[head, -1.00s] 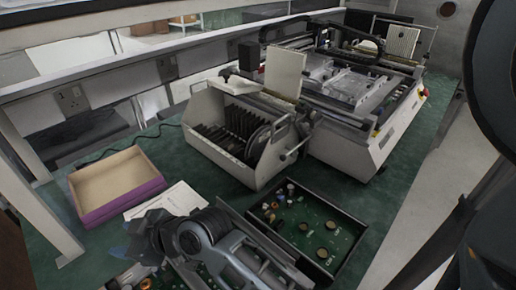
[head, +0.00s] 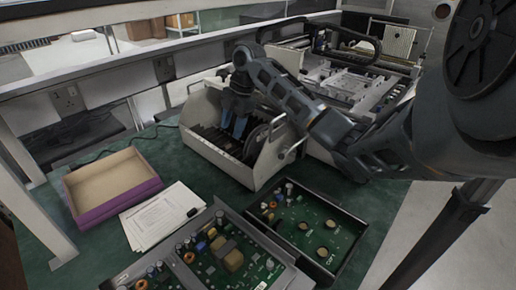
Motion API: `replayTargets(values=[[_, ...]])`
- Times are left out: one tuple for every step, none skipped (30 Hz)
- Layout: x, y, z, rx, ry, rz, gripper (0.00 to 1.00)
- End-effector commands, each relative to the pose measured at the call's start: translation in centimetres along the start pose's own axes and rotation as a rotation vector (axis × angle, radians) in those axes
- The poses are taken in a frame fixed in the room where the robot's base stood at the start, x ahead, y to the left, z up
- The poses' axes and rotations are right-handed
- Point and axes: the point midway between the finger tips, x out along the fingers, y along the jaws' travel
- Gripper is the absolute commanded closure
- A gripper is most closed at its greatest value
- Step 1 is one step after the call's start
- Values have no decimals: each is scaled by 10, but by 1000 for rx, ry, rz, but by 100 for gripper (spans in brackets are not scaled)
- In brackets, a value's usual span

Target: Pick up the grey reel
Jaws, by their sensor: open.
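The grey reel (head: 257,142) appears to be the larger round disc at the right end of a row of dark reels inside the pale metal rack box. It stands on edge, partly hidden by the box wall and its neighbours. My gripper (head: 233,128) points down into the box, just left of the grey reel, over the dark reels. Its bluish fingers are open, with a gap between them. I cannot tell whether a dark reel lies between the fingertips or whether they touch anything.
The rack box (head: 225,165) has raised side walls and a handle at right. A large machine (head: 345,85) stands behind it, partly under my arm. An open purple-edged tray (head: 118,200), papers (head: 160,215) and circuit boards (head: 225,262) lie in front. Green mat (head: 190,180) shows between.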

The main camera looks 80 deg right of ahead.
Motion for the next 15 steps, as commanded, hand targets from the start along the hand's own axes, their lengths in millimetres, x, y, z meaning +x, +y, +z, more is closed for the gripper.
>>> replayTargets(values=[[-14,-8,27,-4,-32,-38,50],[-20,-13,38,-8,-45,-62,50],[-28,-19,52,-13,-59,-87,50],[-33,-24,60,-15,-68,-105,50],[-38,-28,68,-17,-75,-121,50],[-43,-32,76,-19,-83,-140,50],[-46,-35,81,-21,-88,-149,50],[-48,-37,84,-21,-90,-158,50],[-50,-40,88,-22,-92,-168,50],[-50,-41,89,-23,-94,-172,50],[-49,-42,90,-23,-94,-175,50],[-46,-43,91,-23,-94,-177,50],[-43,-43,91,-23,-94,-177,50],[-40,-44,91,-23,-93,-177,50],[-36,-44,91,-22,-93,-176,50]])
